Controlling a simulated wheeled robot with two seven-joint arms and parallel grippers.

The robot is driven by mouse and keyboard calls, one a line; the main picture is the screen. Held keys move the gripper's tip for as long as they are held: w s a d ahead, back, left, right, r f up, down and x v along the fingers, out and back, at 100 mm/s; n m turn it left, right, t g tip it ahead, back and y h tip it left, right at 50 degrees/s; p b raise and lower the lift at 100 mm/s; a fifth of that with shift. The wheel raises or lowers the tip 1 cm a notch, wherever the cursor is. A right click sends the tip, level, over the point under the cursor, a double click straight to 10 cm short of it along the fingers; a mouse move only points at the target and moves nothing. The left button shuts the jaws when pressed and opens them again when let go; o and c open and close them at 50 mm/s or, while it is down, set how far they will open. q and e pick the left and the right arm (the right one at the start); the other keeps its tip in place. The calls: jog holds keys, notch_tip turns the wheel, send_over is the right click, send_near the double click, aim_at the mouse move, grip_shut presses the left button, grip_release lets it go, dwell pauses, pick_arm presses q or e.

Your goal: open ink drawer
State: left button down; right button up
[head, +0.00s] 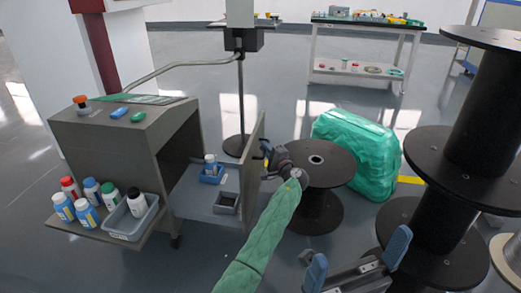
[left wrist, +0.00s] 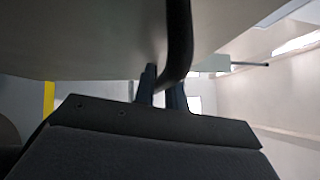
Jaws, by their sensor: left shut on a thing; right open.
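The ink drawer (head: 214,200) stands pulled out from the right side of the grey machine cabinet (head: 130,150). Its tall front panel (head: 254,165) faces right. On its floor are a blue holder (head: 207,178) with a small bottle (head: 210,160) in it and a grey square holder (head: 227,202). My left gripper (head: 267,150) is at the outer side of the panel, shut on the drawer handle. In the left wrist view the dark curved handle (left wrist: 178,45) passes between its fingers (left wrist: 162,88). My right gripper (head: 357,261) is open and empty at the bottom.
A side shelf carries several ink bottles (head: 64,207) and a grey bin (head: 130,220). A black spool (head: 318,162) stands just right of my left gripper, with a green wrapped bundle (head: 358,150) behind it. Stacked black spools (head: 445,185) fill the right side.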

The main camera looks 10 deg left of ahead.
dwell(0.3)
pick_arm(q)
jog(key=c, duration=1.6)
grip_release()
jog(key=shift+f, duration=0.1)
jog(key=shift+o, duration=0.7)
jog(key=p+v, duration=0.1)
jog(key=v, duration=0.6)
jog(key=shift+s+d+p, duration=0.3)
jog(key=shift+d+p, duration=0.05)
